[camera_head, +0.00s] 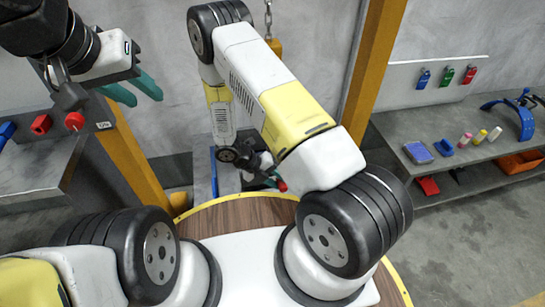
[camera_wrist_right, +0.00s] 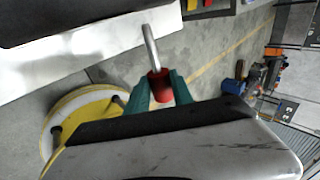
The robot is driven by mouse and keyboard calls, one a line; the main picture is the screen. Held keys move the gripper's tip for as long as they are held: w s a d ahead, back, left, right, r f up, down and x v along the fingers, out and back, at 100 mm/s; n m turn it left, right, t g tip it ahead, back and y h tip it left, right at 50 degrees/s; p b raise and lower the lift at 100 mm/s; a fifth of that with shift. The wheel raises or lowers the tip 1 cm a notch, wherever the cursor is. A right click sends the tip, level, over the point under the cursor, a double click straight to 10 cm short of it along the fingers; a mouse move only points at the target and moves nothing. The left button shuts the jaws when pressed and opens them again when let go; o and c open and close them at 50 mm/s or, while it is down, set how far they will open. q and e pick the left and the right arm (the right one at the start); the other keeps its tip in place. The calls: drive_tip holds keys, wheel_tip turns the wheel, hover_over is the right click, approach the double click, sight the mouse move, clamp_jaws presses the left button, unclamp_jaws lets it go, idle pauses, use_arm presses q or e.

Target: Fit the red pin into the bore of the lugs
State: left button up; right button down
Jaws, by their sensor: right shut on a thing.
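The red pin (camera_wrist_right: 159,86) is clamped between the teal fingers of my right gripper (camera_wrist_right: 160,79) in the right wrist view. Its bright metal shank (camera_wrist_right: 151,47) points away from the fingers. In the head view my right gripper (camera_head: 271,181) is small and partly hidden beside my arm, and the pin's red end (camera_head: 282,186) shows at its tip. My left gripper (camera_head: 138,92) is at the upper left with its teal fingers apart and nothing between them. I cannot make out the lugs or their bore; a blue upright (camera_head: 213,172) stands partly behind my right arm.
A grey bench (camera_head: 40,165) at the left holds a red block (camera_head: 41,124) and a blue one (camera_head: 7,131). A shelf unit (camera_head: 425,175) at the right bears small coloured items. Yellow posts (camera_head: 372,75) stand near the wall. Open floor lies at lower right.

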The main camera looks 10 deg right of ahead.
drive_tip(key=shift+w+a, duration=0.1)
drive_tip(key=shift+w, duration=2.3)
drive_tip(key=shift+w, duration=1.55)
drive_tip(key=shift+w, duration=0.3)
drive_tip(key=shift+w+a, duration=0.1)
drive_tip(key=shift+w, duration=1.65)
drive_tip(key=c, duration=1)
unclamp_jaws()
drive_tip(key=shift+c, duration=0.2)
drive_tip(key=v, duration=0.8)
